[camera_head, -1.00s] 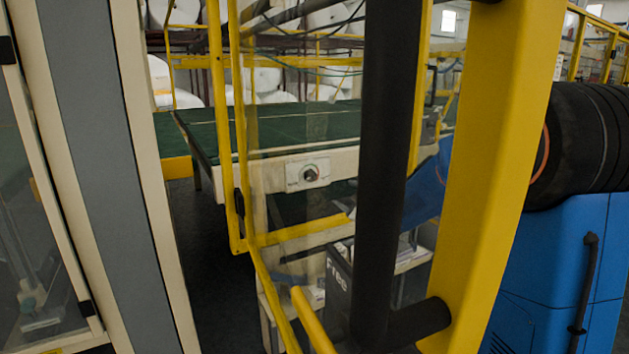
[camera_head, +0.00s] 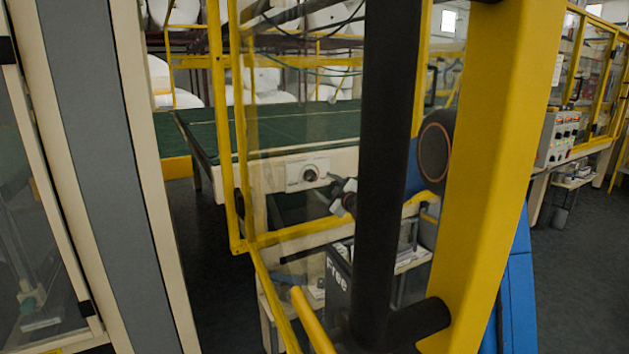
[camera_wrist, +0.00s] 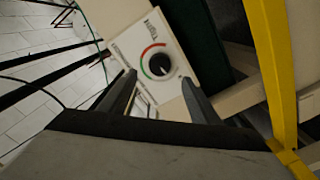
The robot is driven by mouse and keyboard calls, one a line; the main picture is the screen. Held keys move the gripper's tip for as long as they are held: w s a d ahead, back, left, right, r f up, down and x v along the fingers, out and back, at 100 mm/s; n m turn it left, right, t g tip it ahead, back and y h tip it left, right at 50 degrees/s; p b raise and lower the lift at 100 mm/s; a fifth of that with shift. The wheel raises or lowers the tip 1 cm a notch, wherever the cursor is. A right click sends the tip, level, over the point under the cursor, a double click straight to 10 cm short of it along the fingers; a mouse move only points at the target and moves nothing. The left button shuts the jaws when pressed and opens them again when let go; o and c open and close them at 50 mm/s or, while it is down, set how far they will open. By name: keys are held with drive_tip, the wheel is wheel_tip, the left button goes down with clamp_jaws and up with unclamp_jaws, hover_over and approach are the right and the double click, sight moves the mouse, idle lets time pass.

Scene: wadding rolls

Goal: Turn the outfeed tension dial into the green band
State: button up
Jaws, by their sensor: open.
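The tension dial is a black round knob (camera_head: 309,174) on a white plate (camera_head: 293,185), fixed to the pale side of a green-topped table. My gripper (camera_head: 336,186) is open and empty, just right of and slightly below the dial in the head view. In the wrist view its two fingers (camera_wrist: 158,80) point toward the plate, apparently apart from the knob.
The green table top (camera_head: 280,122) stretches behind the dial. A yellow guard frame (camera_head: 480,180) with a clear panel stands in front, and a thick black bar (camera_head: 375,180) hides part of my arm. A control box (camera_head: 562,137) stands at the right.

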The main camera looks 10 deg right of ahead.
drive_tip(key=x, duration=0.8)
drive_tip(key=shift+w+a, duration=0.15)
drive_tip(key=shift+w, duration=0.2)
drive_tip(key=c, duration=1.1)
